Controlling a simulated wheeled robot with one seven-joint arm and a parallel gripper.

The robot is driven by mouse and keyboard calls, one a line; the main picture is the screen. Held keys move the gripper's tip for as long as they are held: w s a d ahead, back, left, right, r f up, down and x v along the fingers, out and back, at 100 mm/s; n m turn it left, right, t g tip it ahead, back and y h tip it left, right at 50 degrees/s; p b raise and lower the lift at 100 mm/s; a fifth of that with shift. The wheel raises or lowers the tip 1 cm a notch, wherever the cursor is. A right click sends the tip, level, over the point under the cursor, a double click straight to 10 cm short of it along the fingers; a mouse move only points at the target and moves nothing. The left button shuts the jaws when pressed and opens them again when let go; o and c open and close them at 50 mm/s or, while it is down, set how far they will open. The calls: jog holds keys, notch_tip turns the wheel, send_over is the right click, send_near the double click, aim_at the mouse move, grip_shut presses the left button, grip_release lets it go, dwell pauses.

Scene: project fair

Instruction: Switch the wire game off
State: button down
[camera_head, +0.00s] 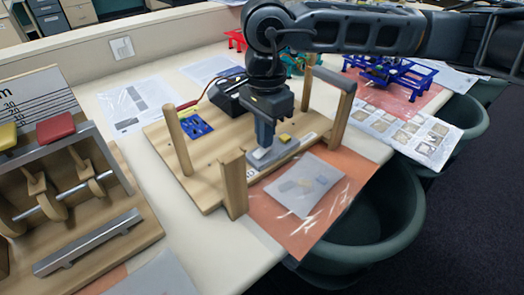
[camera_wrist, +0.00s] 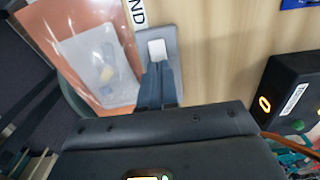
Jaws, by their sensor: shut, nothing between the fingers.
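The wire game is a wooden board (camera_head: 212,165) with upright wooden posts. A grey switch plate (camera_head: 283,155) with a white rocker (camera_head: 261,154) lies near its front edge. In the wrist view the plate (camera_wrist: 175,38) and white rocker (camera_wrist: 157,49) lie just beyond my fingertips. My gripper (camera_head: 263,143) is shut and empty, pointing down over the plate. In the wrist view its fingertips (camera_wrist: 158,70) are close to the rocker; I cannot tell whether they touch. A black box (camera_head: 230,97) stands on the board; the wrist view shows it (camera_wrist: 290,95) with an orange lit ring.
A grey-topped handle frame (camera_head: 335,82) stands at the board's right. A wooden cam machine (camera_head: 75,190) is at left. Blue frames (camera_head: 390,72) stand behind at right. Papers lie around the board; a green chair (camera_head: 375,220) is beside the table.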

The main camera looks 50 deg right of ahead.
jog(key=shift+f+b, duration=0.65)
dwell(0.3)
jog(key=shift+r, duration=0.1)
jog(key=shift+r+p, duration=0.9)
jog(key=shift+r, duration=2.6)
